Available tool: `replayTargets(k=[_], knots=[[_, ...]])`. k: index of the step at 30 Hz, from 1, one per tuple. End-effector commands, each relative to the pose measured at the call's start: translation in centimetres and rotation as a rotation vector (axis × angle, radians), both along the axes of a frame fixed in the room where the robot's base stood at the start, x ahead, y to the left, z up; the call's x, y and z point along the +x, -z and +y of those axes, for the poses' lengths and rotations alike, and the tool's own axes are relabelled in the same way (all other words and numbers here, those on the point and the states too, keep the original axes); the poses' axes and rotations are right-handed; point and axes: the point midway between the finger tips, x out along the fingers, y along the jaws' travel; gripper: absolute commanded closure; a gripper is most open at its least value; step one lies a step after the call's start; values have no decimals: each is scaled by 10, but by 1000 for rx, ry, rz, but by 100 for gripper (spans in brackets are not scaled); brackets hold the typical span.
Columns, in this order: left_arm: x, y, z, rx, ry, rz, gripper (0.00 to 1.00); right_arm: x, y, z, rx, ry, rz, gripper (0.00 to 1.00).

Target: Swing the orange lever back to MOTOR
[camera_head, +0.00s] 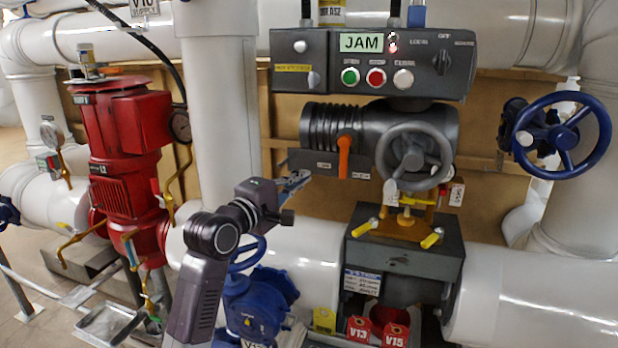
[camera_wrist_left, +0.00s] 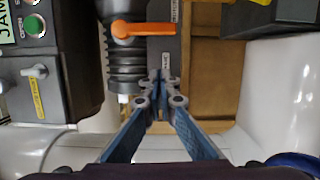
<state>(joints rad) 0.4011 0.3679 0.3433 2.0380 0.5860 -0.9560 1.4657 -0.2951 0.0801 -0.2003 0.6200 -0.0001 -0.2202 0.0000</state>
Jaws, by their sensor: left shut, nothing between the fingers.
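The orange lever (camera_head: 344,157) sits on the dark plate (camera_head: 307,161) of the grey valve actuator and hangs nearly straight down from its pivot. Small white labels flank it on the plate; their text is too small to read. In the left wrist view, which is turned on its side, the lever (camera_wrist_left: 145,29) lies level beyond the fingertips. My left gripper (camera_head: 302,178) is left of the lever and a little below it, apart from it. Its fingers (camera_wrist_left: 162,76) are shut together with nothing between them. My right gripper is not in view.
A control box (camera_head: 370,65) with a JAM display and coloured buttons hangs above the actuator. A grey handwheel (camera_head: 414,157) is close right of the lever. A yellow-handled box (camera_head: 405,250) sits below. A blue valve (camera_head: 258,300) stands beside my left forearm.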

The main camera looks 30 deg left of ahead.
Motion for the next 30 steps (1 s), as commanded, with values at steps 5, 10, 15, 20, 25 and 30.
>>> replayTargets(k=[5, 10, 15, 20, 25, 30], knots=[[-22, 1, 1, 1, -2, 0, 100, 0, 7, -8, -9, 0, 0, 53], [-29, 0, 1, 0, -1, 0, 100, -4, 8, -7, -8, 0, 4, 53], [-29, 0, 1, 0, -1, 0, 100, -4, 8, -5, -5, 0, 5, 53], [-29, 0, 1, 0, -1, 0, 100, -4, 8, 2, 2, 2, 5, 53], [-29, 0, 1, 1, -1, 1, 100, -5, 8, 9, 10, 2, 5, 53], [-30, 32, -11, 79, 9, 68, 100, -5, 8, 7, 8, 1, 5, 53]])
